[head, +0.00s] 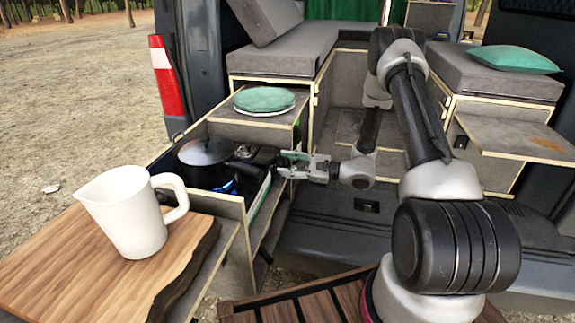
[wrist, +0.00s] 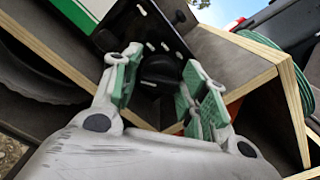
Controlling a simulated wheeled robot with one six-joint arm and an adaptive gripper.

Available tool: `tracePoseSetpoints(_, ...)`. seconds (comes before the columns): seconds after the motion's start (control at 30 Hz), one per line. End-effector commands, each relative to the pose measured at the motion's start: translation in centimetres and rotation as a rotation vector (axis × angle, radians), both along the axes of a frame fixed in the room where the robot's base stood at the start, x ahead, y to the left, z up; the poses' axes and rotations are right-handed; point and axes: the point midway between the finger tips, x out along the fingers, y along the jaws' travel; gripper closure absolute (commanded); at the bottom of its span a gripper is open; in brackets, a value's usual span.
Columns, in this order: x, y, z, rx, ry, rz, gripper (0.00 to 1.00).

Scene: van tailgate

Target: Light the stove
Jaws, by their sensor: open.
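The stove (head: 262,157) sits in the pulled-out kitchen drawer, mostly hidden by the pot and drawer walls. A dark lidded pot (head: 206,168) stands on it, and a blue flame (head: 229,187) shows under the pot. In the wrist view a round black knob (wrist: 160,71) sits on a dark panel (wrist: 140,32) with white marks around it. My gripper (head: 283,163) is at the drawer's right side. In the wrist view my gripper (wrist: 163,82) is open, its green-padded fingers on either side of the knob. I cannot tell whether they touch it.
A white jug (head: 130,213) stands on a wooden board (head: 60,270) at front left. Drawer walls (head: 228,205) stand close to my gripper. The van floor to the right is clear.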

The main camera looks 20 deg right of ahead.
Motion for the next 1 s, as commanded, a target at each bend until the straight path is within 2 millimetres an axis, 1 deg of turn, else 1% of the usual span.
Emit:
tracePoseSetpoints(0.17, -1.0, -2.0, 0.0, 0.001, 0.001, -0.004, 0.56)
tracePoseSetpoints(0.4, -3.8, -6.8, 0.0, 0.001, 0.001, -0.006, 0.56)
tracePoseSetpoints(0.5, -4.7, -8.4, 0.0, 0.000, 0.001, -0.005, 0.56)
tracePoseSetpoints(0.6, -5.4, -9.5, 0.0, 0.000, 0.000, -0.004, 0.56)
tracePoseSetpoints(0.73, -5.9, -10.2, 0.0, 0.000, 0.000, -0.002, 0.56)
tracePoseSetpoints(1.0, -6.0, -10.3, 0.0, 0.000, 0.000, -0.001, 0.56)
